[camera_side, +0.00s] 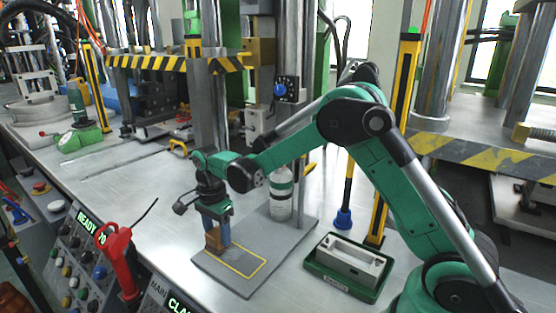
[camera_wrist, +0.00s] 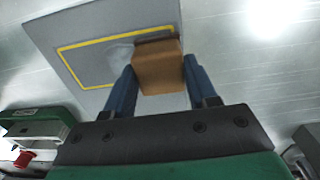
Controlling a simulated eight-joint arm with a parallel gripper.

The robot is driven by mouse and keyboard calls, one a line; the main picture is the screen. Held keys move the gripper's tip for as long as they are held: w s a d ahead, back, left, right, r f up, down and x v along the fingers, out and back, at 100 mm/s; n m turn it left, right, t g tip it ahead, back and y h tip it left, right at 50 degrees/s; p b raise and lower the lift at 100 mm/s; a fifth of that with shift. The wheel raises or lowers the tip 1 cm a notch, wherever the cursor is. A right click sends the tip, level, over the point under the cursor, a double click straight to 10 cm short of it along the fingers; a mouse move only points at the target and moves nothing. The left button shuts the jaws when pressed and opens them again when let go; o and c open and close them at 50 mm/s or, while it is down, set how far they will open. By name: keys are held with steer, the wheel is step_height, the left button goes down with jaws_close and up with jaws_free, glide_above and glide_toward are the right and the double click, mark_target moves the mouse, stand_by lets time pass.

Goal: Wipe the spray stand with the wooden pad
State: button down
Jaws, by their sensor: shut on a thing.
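The spray stand is a flat grey plate (camera_side: 282,238) with a yellow outlined rectangle, lying on the metal table; it also shows in the wrist view (camera_wrist: 85,72). A white bottle (camera_side: 281,196) stands upright at its back. My gripper (camera_side: 214,236) points down over the plate's left part. Its blue fingers are shut on the brown wooden pad (camera_wrist: 158,66). In the side view the pad (camera_side: 213,242) is at the left end of the yellow outline, at or just above the plate; I cannot tell whether it touches. A pale smudge (camera_wrist: 121,52) shows beside the pad inside the outline.
A green tray (camera_side: 345,284) with a grey metal frame part stands right of the plate. A blue-footed post (camera_side: 343,218) is behind it. A red-handled tool (camera_side: 122,262) and control panel are at the front left edge. The table left of the plate is clear.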

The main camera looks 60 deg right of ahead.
steer(key=shift+s, duration=0.1)
steer(key=shift+s, duration=1.95)
steer(key=shift+w+f, duration=0.15)
steer(key=shift+w, duration=0.9)
steer(key=shift+w+f, duration=0.1)
steer(key=shift+w, duration=0.95)
steer(key=shift+r, duration=3.05)
steer(key=shift+r, duration=0.1)
steer(key=shift+r, duration=1.4)
steer(key=shift+s+r, duration=0.1)
steer(key=shift+s, duration=0.05)
